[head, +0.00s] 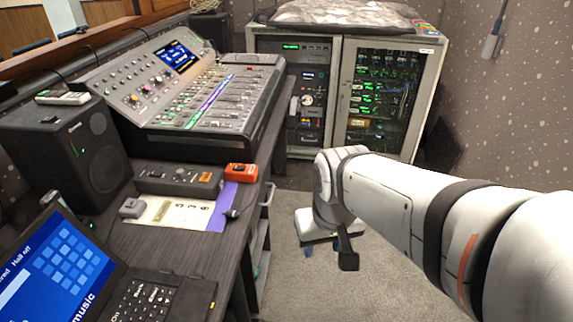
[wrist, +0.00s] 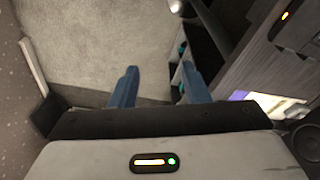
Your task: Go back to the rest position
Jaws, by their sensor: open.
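My gripper (wrist: 158,75) shows in the wrist view as two blue fingers set well apart, with nothing between them. Grey carpet lies beyond the fingertips, and the side of the desk is close on the right. In the head view my white arm reaches in from the right and bends downward over the carpet. Its end hangs in the open floor space to the right of the desk, apart from the mixing console (head: 205,95). The fingers are small and partly hidden there.
The desk (head: 165,260) holds a black speaker (head: 70,150), a small black box (head: 178,178), an orange device (head: 241,172) and a blue-screened laptop (head: 55,265). A rack cabinet (head: 340,50) stands at the back. The carpet (head: 390,280) has free room.

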